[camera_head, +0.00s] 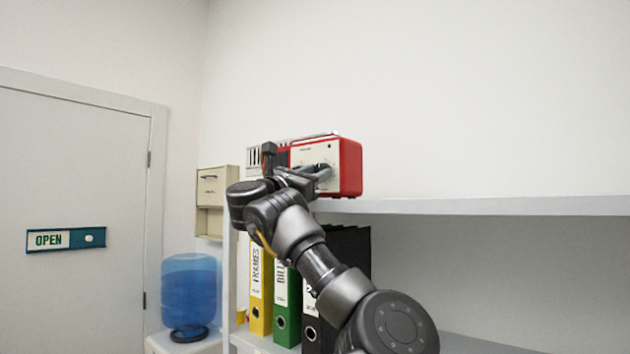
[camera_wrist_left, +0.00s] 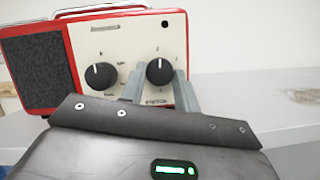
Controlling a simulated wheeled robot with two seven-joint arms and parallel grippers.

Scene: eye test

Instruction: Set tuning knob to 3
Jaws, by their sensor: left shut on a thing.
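A red radio (camera_head: 350,168) with a cream front stands on the upper shelf in the head view. In the left wrist view the radio (camera_wrist_left: 105,22) shows a dark speaker grille at left and two black knobs. The left knob (camera_wrist_left: 100,76) is free, with its white pointer line near the top. My left gripper (camera_wrist_left: 160,84) has its grey fingers on both sides of the right knob (camera_wrist_left: 159,71), shut on it. That knob's white line also points about upward. The small print around the knobs is mostly too blurred to read. My right gripper is not in view.
The white upper shelf (camera_head: 480,205) is clear to the right of the radio. Below it stand yellow (camera_head: 260,318), green (camera_head: 287,325) and black binders. A blue water bottle (camera_head: 188,290) and a door with an OPEN sign (camera_head: 66,239) are at left.

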